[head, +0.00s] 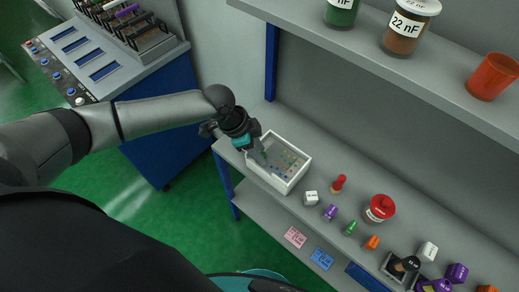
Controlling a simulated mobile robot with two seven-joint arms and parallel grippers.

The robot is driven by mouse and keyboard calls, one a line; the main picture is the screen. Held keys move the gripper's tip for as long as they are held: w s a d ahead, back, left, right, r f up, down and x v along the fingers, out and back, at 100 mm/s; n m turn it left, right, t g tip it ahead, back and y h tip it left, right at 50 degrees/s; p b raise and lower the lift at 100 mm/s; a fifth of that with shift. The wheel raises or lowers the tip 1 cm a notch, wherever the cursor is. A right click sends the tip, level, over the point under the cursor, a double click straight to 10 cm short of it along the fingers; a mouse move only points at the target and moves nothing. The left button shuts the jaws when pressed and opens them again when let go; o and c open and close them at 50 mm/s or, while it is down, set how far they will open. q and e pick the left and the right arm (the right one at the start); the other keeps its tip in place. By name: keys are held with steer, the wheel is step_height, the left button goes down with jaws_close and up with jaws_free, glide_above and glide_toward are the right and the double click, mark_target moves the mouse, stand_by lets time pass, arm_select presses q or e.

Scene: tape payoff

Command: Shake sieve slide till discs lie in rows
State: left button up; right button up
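A white open-topped box (300,180) sits on the grey shelf, near its left end. I cannot make out a separate sieve slide. My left gripper (261,153) comes in from the left and reaches to the box's left side, its fingertips at or just inside the rim. The gripper's own body hides that corner, and I cannot tell whether the fingers are open or shut on something. My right gripper is not in view.
Right of the box stand a white cube (310,198), a red piece (339,183), a purple piece (330,212), a green piece (351,228) and a red-lidded jar (379,208). An upper shelf (330,40) holds jars and an orange cup (491,76). A control console (100,65) stands at left.

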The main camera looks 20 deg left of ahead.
arm_select(q)
steer(key=shift+r, duration=0.1)
steer(key=p+v, duration=0.2)
steer(key=v, duration=1.3)
